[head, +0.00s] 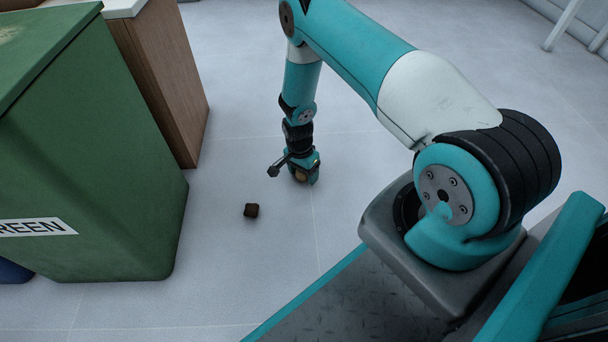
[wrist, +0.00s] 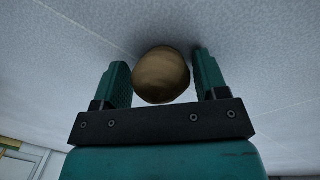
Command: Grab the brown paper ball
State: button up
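The brown paper ball (wrist: 161,75) sits between the two fingers of my gripper (wrist: 161,82) in the wrist view. The ball is at floor level. In the head view, my gripper (head: 303,172) points down at the floor and the ball (head: 300,175) shows partly between the fingers. The fingers are apart around the ball, not clearly pressed on both sides.
A small dark brown block (head: 251,210) lies on the floor left of my gripper. A green bin (head: 95,170) with a label stands at the left, with a wooden cabinet (head: 165,75) behind it. The pale floor right of the gripper is clear.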

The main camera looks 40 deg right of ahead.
jog(key=c, duration=0.4)
jog(key=shift+c, duration=0.2)
jog(key=shift+r, duration=0.15)
